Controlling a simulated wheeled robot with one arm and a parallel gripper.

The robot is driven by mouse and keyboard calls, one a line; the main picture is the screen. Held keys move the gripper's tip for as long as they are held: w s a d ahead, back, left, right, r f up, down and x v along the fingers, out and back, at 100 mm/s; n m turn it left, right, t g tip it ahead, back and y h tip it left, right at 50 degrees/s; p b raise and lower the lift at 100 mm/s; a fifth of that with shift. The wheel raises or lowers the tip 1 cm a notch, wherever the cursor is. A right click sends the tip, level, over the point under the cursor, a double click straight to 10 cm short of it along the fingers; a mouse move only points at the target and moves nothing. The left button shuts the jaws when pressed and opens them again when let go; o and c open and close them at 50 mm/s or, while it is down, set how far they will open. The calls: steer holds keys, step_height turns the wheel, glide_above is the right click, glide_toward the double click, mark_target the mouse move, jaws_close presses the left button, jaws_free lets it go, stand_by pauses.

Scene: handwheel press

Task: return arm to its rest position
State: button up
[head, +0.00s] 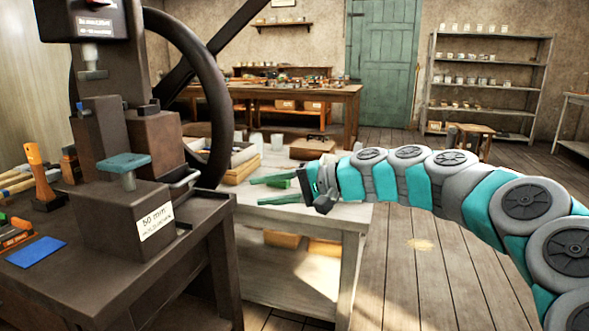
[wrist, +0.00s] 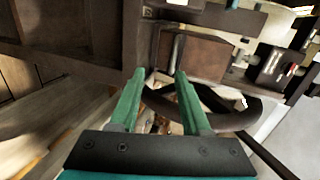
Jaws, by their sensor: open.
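My gripper (head: 272,190) is at the end of my teal and grey arm, in the middle of the head view. Its two green fingers point left and stand apart with nothing between them. In the wrist view my gripper (wrist: 155,78) also shows open and empty, its fingers pointing toward the press. The dark press (head: 120,190) stands at the left of the head view on a dark bench. Its large handwheel (head: 222,100) is behind the column, left of my fingertips. My gripper appears apart from the press and the wheel.
A pale low table (head: 335,218) lies beneath my gripper, with a wooden tray (head: 240,172) by the wheel. Orange-handled tools (head: 38,175) and a blue pad (head: 36,252) lie on the bench. A shelf (head: 485,85) and green door (head: 383,65) are at the back.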

steer(key=s+f+n+g+h, duration=0.1)
steer(key=s+f+n+h, duration=0.2)
steer(key=s, duration=0.6)
steer(key=s+f+n+g+h, duration=0.1)
steer(key=s+f+g+h, duration=0.1)
steer(key=s+f, duration=0.5)
steer(key=s+d+f+g+h, duration=0.1)
steer(key=s+d+f+h, duration=0.2)
steer(key=s+d, duration=0.4)
steer(key=s+d+f+m+h, duration=0.1)
steer(key=s+d+f+h, duration=0.2)
steer(key=s+d+f, duration=0.3)
steer(key=s+d+f+g+h, duration=0.1)
steer(key=s+d+f+h, duration=0.2)
steer(key=s, duration=0.7)
steer(key=d+f, duration=0.2)
steer(key=d, duration=0.2)
steer(key=shift+s+d+f+g, duration=0.2)
steer(key=shift+d+g, duration=0.1)
steer(key=shift+d, duration=0.1)
steer(key=shift+a, duration=0.15)
